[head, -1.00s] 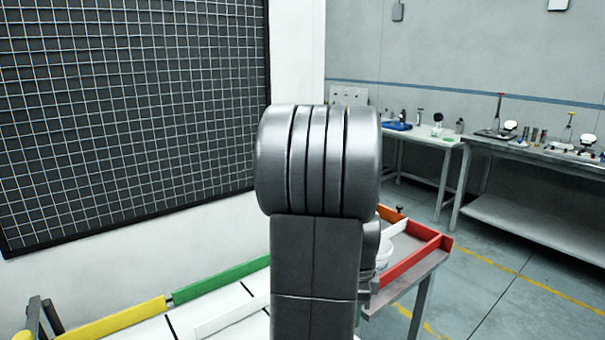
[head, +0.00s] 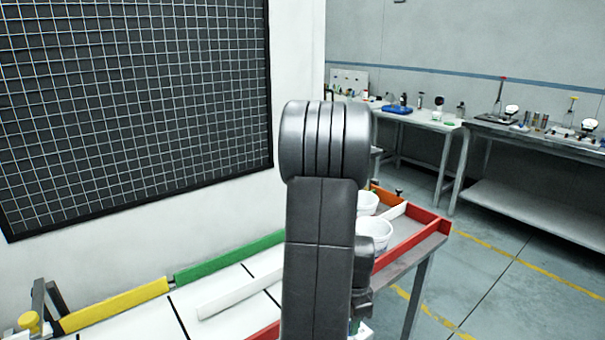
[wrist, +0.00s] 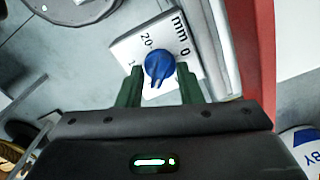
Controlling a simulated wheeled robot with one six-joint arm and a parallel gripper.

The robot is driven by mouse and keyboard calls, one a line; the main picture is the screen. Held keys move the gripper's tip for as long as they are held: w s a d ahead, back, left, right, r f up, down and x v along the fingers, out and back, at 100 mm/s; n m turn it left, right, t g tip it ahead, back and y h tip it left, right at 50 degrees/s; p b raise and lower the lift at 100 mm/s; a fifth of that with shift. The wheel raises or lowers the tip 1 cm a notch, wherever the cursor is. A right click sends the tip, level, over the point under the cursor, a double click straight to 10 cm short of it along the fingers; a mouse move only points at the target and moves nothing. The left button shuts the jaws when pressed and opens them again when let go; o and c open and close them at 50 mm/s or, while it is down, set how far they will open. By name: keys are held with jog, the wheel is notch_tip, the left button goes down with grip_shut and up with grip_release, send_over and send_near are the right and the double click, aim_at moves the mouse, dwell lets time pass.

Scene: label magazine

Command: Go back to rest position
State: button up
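In the wrist view my gripper (wrist: 159,72) has two green fingers spread apart. A blue knob (wrist: 159,64) on a white plate (wrist: 128,48) marked "mm", "20" and "0" shows between and beyond the fingertips. I see gaps between the knob and the fingers, and nothing held. How far the plate is below the fingertips I cannot tell. In the head view my own arm stands in the middle and my gripper is hidden.
A table with a red rail (head: 413,243) holds white bowls (head: 375,232). Yellow (head: 115,305) and green (head: 229,257) rails edge a white surface beside a dark grid panel (head: 130,100). Workbenches (head: 430,118) stand at the back right. The floor (head: 500,265) at right is clear.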

jog(key=n+p, duration=0.2)
jog(key=n, duration=0.5)
jog(key=n+p, duration=0.1)
jog(key=n, duration=0.3)
jog(key=shift+n+p, duration=0.8)
jog(key=shift+n, duration=1)
